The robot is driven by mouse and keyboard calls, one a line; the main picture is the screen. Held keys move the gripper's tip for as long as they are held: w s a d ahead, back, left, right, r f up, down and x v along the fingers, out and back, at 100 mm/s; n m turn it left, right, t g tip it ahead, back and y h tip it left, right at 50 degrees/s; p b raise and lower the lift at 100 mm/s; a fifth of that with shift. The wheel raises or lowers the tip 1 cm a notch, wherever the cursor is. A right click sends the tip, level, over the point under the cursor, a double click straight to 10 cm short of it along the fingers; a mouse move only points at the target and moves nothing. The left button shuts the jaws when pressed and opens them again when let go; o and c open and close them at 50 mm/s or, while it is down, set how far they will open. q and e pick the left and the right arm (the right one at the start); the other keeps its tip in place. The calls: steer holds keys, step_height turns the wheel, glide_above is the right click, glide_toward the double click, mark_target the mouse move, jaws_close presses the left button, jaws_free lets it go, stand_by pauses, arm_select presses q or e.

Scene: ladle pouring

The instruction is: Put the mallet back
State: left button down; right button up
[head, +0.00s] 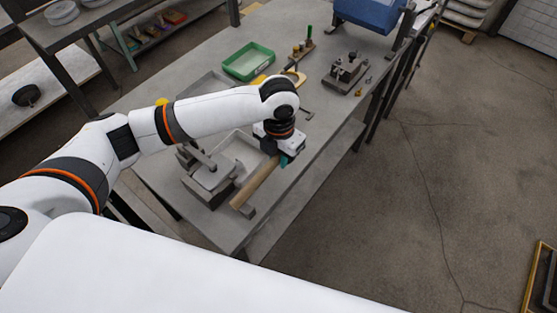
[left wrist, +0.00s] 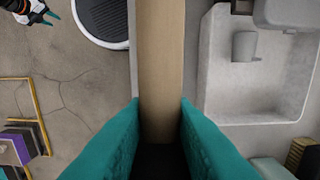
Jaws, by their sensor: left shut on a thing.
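My left gripper (head: 287,157) is shut on the light wooden bar of the mallet (head: 256,185), over the near part of the grey table. The bar slants down to the left in the head view. In the left wrist view the mallet (left wrist: 160,65) runs straight up between the teal fingers of my left gripper (left wrist: 160,125).
A grey tray (left wrist: 206,85) lies beside the mallet. A grey metal fixture (head: 208,180) stands left of the mallet. Farther back on the table (head: 225,232) are a green tray (head: 248,72), a dark clamp block (head: 346,76) and a blue bin (head: 368,14). The floor at right is mostly clear.

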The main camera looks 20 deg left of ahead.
arm_select(q)
step_height(320, 180, down, 3)
steer(key=shift+r, duration=0.1)
steer(key=shift+f, duration=0.3)
steer(key=shift+f, duration=0.35)
steer(key=c, duration=1.2)
jaws_free()
steer(key=shift+c, duration=0.2)
